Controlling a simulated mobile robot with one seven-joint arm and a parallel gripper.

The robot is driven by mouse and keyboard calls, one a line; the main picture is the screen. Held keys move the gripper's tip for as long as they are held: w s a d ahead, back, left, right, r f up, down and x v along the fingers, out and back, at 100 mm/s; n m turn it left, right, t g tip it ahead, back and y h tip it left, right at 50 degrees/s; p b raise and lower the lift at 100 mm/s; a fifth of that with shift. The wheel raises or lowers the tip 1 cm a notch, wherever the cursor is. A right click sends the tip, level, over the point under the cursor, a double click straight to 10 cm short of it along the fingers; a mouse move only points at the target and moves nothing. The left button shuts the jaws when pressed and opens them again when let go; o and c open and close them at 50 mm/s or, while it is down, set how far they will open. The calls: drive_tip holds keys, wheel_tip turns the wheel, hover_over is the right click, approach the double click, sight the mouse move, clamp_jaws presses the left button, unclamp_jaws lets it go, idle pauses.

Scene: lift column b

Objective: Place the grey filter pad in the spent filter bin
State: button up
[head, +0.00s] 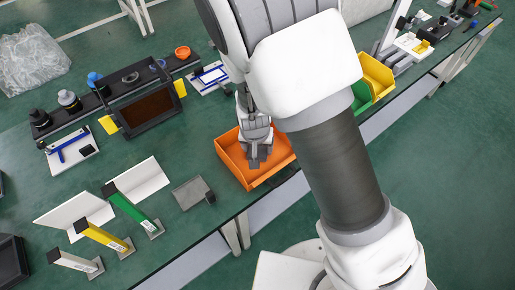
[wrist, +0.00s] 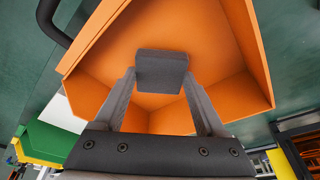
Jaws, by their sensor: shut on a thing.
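The grey filter pad (wrist: 161,72) is a small dark grey block between my fingertips in the wrist view. My gripper (wrist: 160,84) is shut on it. An orange open-topped bin (wrist: 215,45), which I take to be the spent filter bin, lies under the pad in the wrist view. In the head view the bin (head: 233,166) sits near the bench's front edge. My gripper (head: 259,158) points down over its interior there. The pad appears clear of the bin's walls; its height above the floor is hard to tell. My arm hides the bin's right part.
Green (head: 361,96) and yellow (head: 377,76) bins stand right of the orange bin, partly behind my arm. A flat grey tray (head: 188,193) lies to its left. Green (head: 131,207) and yellow (head: 103,237) upright posts stand further left. A dark framed panel (head: 148,108) stands behind.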

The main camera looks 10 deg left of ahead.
drive_tip(key=shift+f, duration=0.15)
drive_tip(key=shift+f, duration=0.15)
drive_tip(key=o, duration=1.4)
drive_tip(key=p+v, duration=0.4)
drive_tip(key=v, duration=0.8)
drive_tip(key=s+d+r+y, duration=0.2)
drive_tip(key=d+r, duration=1)
drive_tip(key=r, duration=0.4)
drive_tip(key=s+d+r+t, duration=0.1)
drive_tip(key=s+d+r, duration=0.1)
drive_tip(key=s+d, duration=0.1)
drive_tip(key=s+d+r+h, duration=0.1)
drive_tip(key=s+d+r, duration=0.1)
drive_tip(key=d+r, duration=0.1)
drive_tip(key=s+d+r+t+h, duration=0.1)
drive_tip(key=s+d+r, duration=0.2)
drive_tip(key=d, duration=0.2)
drive_tip(key=shift+s+d+r+m+t, duration=0.25)
drive_tip(key=shift+s+d+m+t, duration=0.05)
drive_tip(key=shift+m, duration=0.1)
